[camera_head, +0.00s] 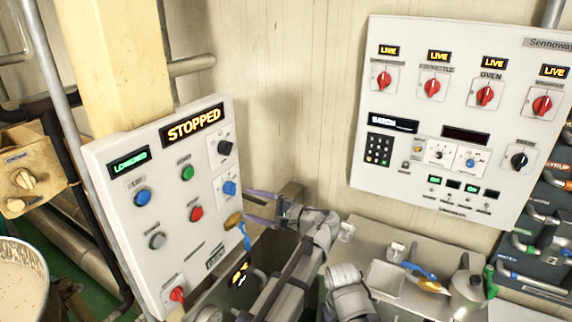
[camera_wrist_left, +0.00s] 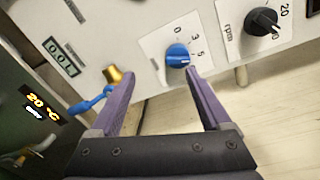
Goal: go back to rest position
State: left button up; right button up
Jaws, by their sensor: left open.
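My left gripper (camera_head: 250,207) is open and empty in front of the left control panel (camera_head: 138,212). Its two purple fingers also show in the left wrist view (camera_wrist_left: 162,74), spread apart with nothing between them. The blue dial (camera_head: 229,187), marked 0, 3 and 5, is just beyond the fingertips; in the wrist view the dial (camera_wrist_left: 178,55) appears near the right finger's tip. I cannot tell whether they touch. A brass piece (camera_head: 233,220) with a blue strap is close to the left finger. My right gripper does not show.
The panel display reads STOPPED (camera_head: 192,125). A second wall panel (camera_head: 455,100) with several red switches hangs at the right. A metal worktop (camera_head: 385,248) lies below it, with a kettle-like pot (camera_head: 467,285). A kettle of pale mixture (camera_head: 18,280) stands at lower left.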

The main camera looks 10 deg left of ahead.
pick_arm(q)
jog(key=s+a+f+n+g+h, duration=0.1)
jog(key=s+f+n+g+h, duration=0.15)
jog(key=s+f+h, duration=0.4)
jog(key=s+a+f+n+g+h, duration=0.1)
jog(key=s+f+n+g+h, duration=0.2)
jog(key=s+f, duration=0.6)
jog(key=s+d+f+h, duration=0.2)
jog(key=s+d, duration=0.2)
jog(key=d, duration=0.4)
jog(key=s+d+f+m+h, duration=0.1)
jog(key=s+d+f+h, duration=0.1)
jog(key=d, duration=0.7)
jog(key=shift+s+f+h, duration=0.2)
jog(key=shift+s+h, duration=0.45)
jog(key=shift+s, duration=0.3)
